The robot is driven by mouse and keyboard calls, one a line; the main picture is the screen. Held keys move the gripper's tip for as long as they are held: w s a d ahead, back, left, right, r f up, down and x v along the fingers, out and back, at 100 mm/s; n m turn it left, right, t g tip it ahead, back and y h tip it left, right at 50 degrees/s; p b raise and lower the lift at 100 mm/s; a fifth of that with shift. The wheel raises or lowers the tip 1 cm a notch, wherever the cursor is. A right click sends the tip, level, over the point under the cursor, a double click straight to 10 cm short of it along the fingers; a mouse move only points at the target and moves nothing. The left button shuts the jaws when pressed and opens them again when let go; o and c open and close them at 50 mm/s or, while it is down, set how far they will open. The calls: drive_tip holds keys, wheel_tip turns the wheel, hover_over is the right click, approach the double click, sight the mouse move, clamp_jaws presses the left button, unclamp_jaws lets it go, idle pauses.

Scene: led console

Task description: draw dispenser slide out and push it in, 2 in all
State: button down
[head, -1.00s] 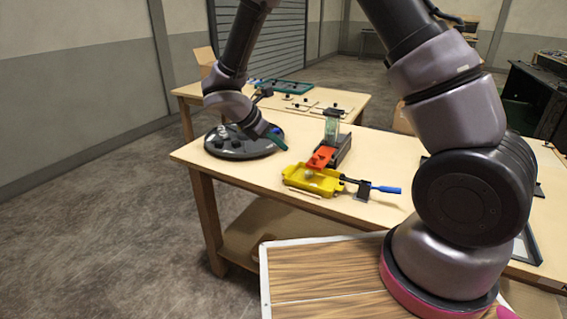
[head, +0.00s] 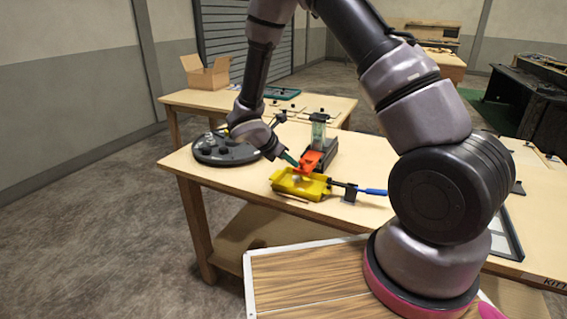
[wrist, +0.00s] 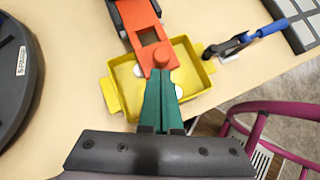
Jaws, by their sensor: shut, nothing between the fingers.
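The dispenser (head: 319,148) is a dark housing with a clear upright tube. Its orange slide (head: 308,161) sticks out over the yellow tray (head: 313,190). In the wrist view the slide (wrist: 149,37) shows a dark opening and a round orange knob (wrist: 161,54) at its near end. My gripper (head: 295,162) has green fingers, shut and empty. In the wrist view the fingertips (wrist: 161,73) are right at the near side of the knob; I cannot tell whether they touch it. White pieces lie in the tray, one left of the fingers (wrist: 137,70) and one partly hidden beside them (wrist: 178,91).
A round dark console (head: 226,150) stands to the left on the table. A blue-handled tool (head: 370,191) rests on a black stand to the right of the tray. A flat grey panel (wrist: 294,20) lies farther right. The table's front edge is close to the tray.

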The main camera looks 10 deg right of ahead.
drive_tip(key=shift+w+d, duration=0.15)
drive_tip(key=shift+d, duration=0.1)
drive_tip(key=w+d, duration=0.4)
drive_tip(key=w, duration=0.1)
drive_tip(key=w+d, duration=0.2)
drive_tip(key=w, duration=0.1)
drive_tip(key=shift+w+d, duration=0.1)
drive_tip(key=shift+w, duration=0.15)
drive_tip(key=shift+w+d, duration=0.3)
drive_tip(key=shift+w, duration=0.1)
drive_tip(key=shift+r, duration=0.1)
drive_tip(key=s+a+r, duration=0.5)
drive_tip(key=a+r, duration=0.2)
drive_tip(key=a, duration=0.3)
drive_tip(key=shift+a, duration=0.15)
drive_tip(key=shift+s+r, duration=0.1)
